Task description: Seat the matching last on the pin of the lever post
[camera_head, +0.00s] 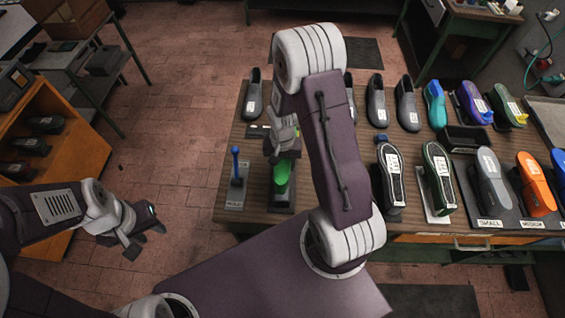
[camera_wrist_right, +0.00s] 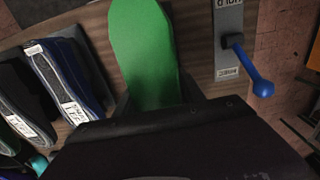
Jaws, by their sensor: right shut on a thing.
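A green last (camera_head: 282,172) is under my right gripper (camera_head: 283,145), above the dark post base (camera_head: 283,200) at the bench's left front. It fills the top middle of the right wrist view (camera_wrist_right: 145,55). The right gripper is shut on it; the fingertips are partly hidden. The pin is hidden, so I cannot tell whether the last touches it. The blue-knobbed lever (camera_head: 236,160) rises from a grey labelled plate beside the post; it also shows in the right wrist view (camera_wrist_right: 262,87). My left gripper (camera_head: 143,235) is open and empty, off the bench at the left.
Two dark shoes (camera_head: 391,180) stand right of my right arm. Grey (camera_head: 490,185) and orange (camera_head: 535,190) lasts lie on a dark board marked with sizes. An orange shelf (camera_head: 75,130) stands at far left; the floor between is clear.

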